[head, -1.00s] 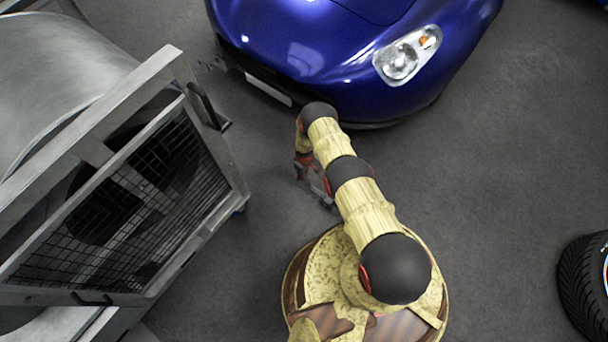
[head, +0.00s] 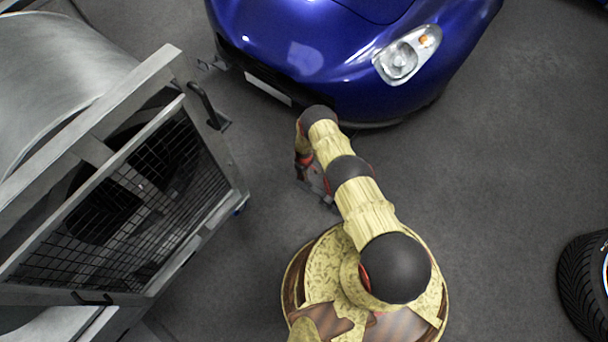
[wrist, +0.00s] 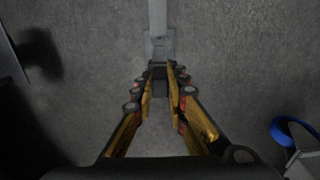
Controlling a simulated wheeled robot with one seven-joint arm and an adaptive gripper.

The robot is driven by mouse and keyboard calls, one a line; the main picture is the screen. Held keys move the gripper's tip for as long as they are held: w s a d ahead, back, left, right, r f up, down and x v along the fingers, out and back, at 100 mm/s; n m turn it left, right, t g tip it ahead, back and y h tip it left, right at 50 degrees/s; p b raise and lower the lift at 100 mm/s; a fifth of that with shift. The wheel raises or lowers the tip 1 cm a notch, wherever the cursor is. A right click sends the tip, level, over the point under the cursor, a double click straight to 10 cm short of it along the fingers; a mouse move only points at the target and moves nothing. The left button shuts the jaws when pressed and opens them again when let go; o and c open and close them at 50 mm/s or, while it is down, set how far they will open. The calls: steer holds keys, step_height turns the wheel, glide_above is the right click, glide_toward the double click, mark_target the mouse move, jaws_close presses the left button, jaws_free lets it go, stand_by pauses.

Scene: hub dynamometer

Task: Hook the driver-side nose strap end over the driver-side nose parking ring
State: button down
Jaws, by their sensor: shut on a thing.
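My gripper (wrist: 160,86) points down at the floor in the wrist view, its fingers drawn together on a small dark piece, which I take to be the strap end (wrist: 160,72). A grey plate with a pale strip (wrist: 158,18) lies in line beyond the fingertips; I cannot tell whether it joins the held piece. In the head view my gripper (head: 316,182) is partly hidden under my arm, short of the blue car's nose (head: 300,85). I cannot make out the parking ring for certain in either view.
A grey-framed dynamometer (head: 110,165) with a mesh guard and black handle stands at left. A small grey bracket (head: 212,65) sits beside the car's nose. A loose tyre (head: 580,280) is at right; floor between is clear.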

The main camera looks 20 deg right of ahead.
steer(key=shift+f, duration=0.25)
steer(key=shift+f, duration=0.3)
steer(key=shift+f, duration=0.35)
steer(key=shift+f, duration=0.2)
steer(key=c, duration=1.7)
jaws_free()
steer(key=shift+r, duration=0.1)
steer(key=shift+r, duration=0.55)
step_height(320, 180, up, 11)
steer(key=shift+f, duration=0.1)
